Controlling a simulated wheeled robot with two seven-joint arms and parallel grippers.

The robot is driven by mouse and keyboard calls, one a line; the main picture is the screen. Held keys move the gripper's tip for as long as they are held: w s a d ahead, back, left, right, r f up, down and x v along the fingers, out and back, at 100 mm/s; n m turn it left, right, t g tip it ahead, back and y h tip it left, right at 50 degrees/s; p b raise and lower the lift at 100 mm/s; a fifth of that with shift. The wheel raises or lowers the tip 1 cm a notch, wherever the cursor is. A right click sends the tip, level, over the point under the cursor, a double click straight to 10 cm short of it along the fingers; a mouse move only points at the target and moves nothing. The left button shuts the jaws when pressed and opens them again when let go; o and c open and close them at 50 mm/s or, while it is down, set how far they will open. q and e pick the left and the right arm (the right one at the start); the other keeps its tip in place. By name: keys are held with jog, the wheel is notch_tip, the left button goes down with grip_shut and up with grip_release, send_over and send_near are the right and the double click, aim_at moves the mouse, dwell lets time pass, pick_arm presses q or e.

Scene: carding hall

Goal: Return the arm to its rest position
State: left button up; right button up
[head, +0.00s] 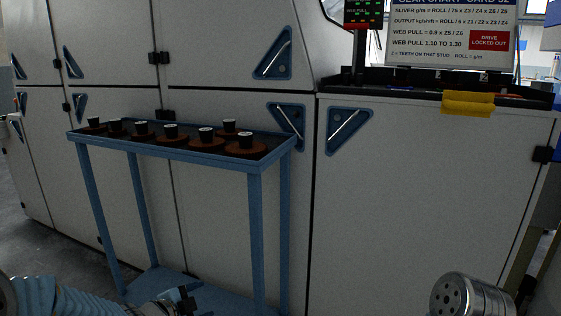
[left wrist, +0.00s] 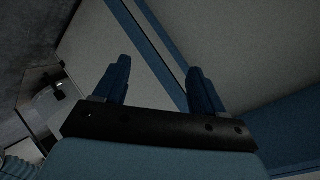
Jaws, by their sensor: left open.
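My left gripper (head: 186,299) is low at the bottom of the head view, in front of the blue trolley's lower part. Its two blue fingers are apart and empty in the left wrist view (left wrist: 160,85), with pale panel and blue frame beyond them. My left arm comes in from the lower left with a ribbed light-blue sleeve. At the lower right of the head view a grey metal cylinder end with holes shows, which seems to be part of my right arm. The right gripper does not show.
A blue trolley (head: 178,149) holds several brown discs with black hubs (head: 205,140) on its top tray. Behind it stands a large pale machine (head: 410,190) with blue triangular handles. A gear chart board (head: 450,35) and yellow cloth (head: 467,103) are on its right ledge. Floor shows at left.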

pick_arm(q)
jog(key=s+d+f+n+g, duration=0.2)
jog(key=s+f+n, duration=0.15)
jog(key=f, duration=0.35)
jog(key=s+d+f+n+g, duration=0.1)
jog(key=s+d+f+n, duration=0.2)
jog(key=f, duration=0.4)
jog(key=s+d+f+n+g, duration=0.2)
jog(key=s+f+n, duration=0.3)
jog(key=s, duration=0.3)
jog(key=s+d+f+n+g+y, duration=0.1)
jog(key=s+f+n+g, duration=0.3)
jog(key=s+f, duration=0.4)
jog(key=shift+s+d+n+g, duration=0.3)
jog(key=shift+s+d+n, duration=0.15)
jog(key=shift+s+d, duration=0.25)
jog(key=shift+f, duration=0.1)
